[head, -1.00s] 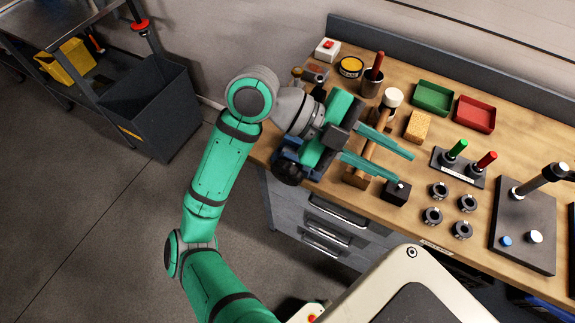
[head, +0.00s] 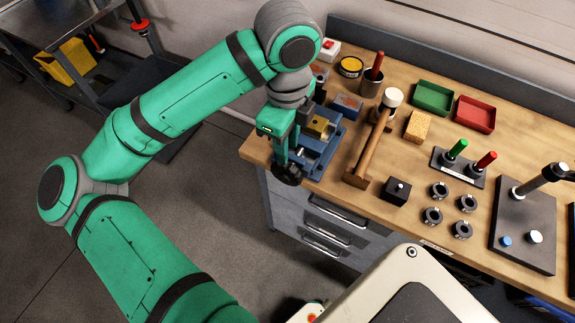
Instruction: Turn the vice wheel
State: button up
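The blue vice (head: 325,150) sits at the near left edge of the wooden bench, with a brass-coloured block (head: 318,126) between its jaws. Its black wheel (head: 288,175) is at the vice's front end, by the bench edge. My gripper (head: 282,160) points down over the wheel, and a green finger reaches to the wheel's upper side. I cannot tell whether it touches or grips the wheel. The other finger is hidden or merges with the view, so the opening does not show. My wrist covers part of the vice's left side.
A blue-and-red object (head: 347,105) and a dark cup (head: 372,82) stand behind. Trays, a sponge and several rings fill the bench farther right. Floor in front is clear.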

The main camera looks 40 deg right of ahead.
aim_at(287, 165)
notch_tip(287, 165, down, 10)
jog(key=shift+r, duration=0.15)
dwell(0.4)
grip_shut()
